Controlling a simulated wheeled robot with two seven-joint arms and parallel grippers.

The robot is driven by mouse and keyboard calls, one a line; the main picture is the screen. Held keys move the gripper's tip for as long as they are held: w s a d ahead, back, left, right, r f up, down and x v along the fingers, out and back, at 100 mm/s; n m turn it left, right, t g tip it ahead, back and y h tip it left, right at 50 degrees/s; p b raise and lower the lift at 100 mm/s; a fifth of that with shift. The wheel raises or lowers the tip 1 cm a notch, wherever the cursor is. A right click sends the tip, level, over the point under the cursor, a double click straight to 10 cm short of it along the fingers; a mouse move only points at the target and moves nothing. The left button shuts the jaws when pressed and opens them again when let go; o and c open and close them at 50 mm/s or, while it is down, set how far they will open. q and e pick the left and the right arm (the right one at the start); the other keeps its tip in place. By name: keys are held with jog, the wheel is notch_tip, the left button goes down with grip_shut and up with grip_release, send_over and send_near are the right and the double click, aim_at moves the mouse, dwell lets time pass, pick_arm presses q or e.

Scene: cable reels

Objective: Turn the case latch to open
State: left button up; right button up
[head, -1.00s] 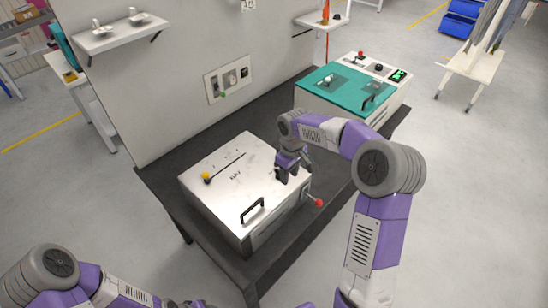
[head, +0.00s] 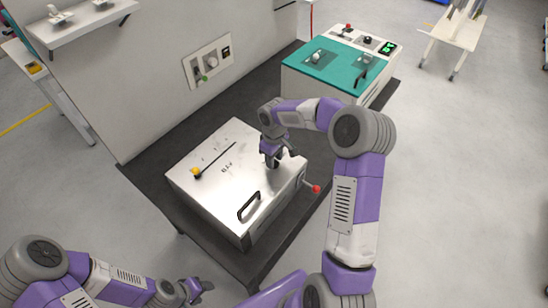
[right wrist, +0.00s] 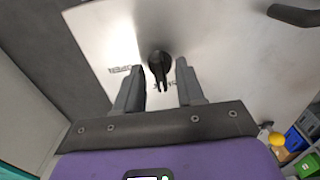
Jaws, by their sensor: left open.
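The case (head: 215,201) is a silver metal box on the dark table, with its flat lid down. The case latch (right wrist: 160,66) is a black round knob with a pointer on the lid, by printed lettering that includes OPEN; in the head view my right gripper hides it. My right gripper (head: 271,164) is over the lid's far right part, pointing down. In the right wrist view its two fingers (right wrist: 158,84) stand apart on either side of the latch's pointer, with gaps showing. My left gripper (head: 205,286) is open and empty at the bottom, in front of the table.
The lid bears a black handle (head: 249,206) and a yellow knob (head: 196,171) at a slot. A red-ended lever (head: 316,189) sticks out from the case's right side. A teal-topped unit (head: 335,66) stands behind right. A wall panel (head: 207,61) rises behind.

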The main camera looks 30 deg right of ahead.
grip_shut()
